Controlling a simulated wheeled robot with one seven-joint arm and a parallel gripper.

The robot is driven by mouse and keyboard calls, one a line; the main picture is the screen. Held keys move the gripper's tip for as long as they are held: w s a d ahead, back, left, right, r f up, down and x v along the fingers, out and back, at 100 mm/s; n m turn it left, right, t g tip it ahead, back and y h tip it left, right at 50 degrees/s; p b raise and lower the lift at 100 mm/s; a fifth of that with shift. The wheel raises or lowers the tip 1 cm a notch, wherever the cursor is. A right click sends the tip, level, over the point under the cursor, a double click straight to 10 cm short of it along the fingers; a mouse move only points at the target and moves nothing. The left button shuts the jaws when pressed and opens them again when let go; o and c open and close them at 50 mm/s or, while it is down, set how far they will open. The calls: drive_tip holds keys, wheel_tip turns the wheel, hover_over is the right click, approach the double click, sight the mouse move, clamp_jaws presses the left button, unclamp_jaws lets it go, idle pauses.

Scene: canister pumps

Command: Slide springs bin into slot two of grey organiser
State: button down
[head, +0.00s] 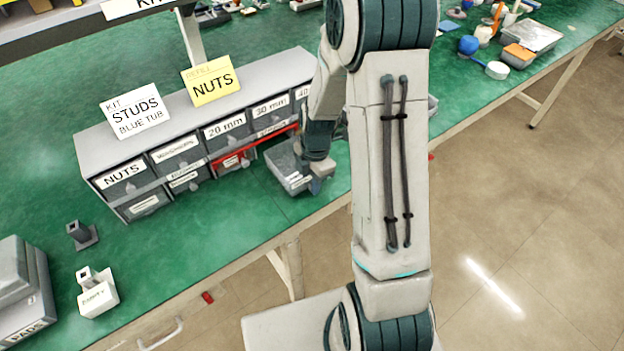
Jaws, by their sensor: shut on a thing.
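The grey organiser (265,82) stands on the green bench in the head view, with labelled compartments in two rows. The top row reads NUTS, washers (hard to read), 20 mm, 30 mm and a partly hidden 40. A grey open bin (285,170) is in front of the organiser's lower right part. Its small label is too small to read, so I cannot confirm it is the springs bin. My gripper (318,172) is shut on the bin at its right side. My arm hides the organiser's right end. I cannot tell whether the bin touches the bench.
A red strip (262,146) runs along the organiser front behind the bin. STUDS (136,112) and NUTS (211,82) cards stand on top. A small white labelled item (98,293) and a dark stand (80,236) are at the left. The bench front edge is close to the bin.

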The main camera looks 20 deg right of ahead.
drive_tip(key=c, duration=1.1)
unclamp_jaws()
drive_tip(key=shift+r, duration=0.1)
drive_tip(key=r, duration=0.9)
drive_tip(key=d+r, duration=0.1)
drive_tip(key=r, duration=0.3)
drive_tip(key=shift+w+d+r, duration=0.1)
drive_tip(key=shift+w+r, duration=0.2)
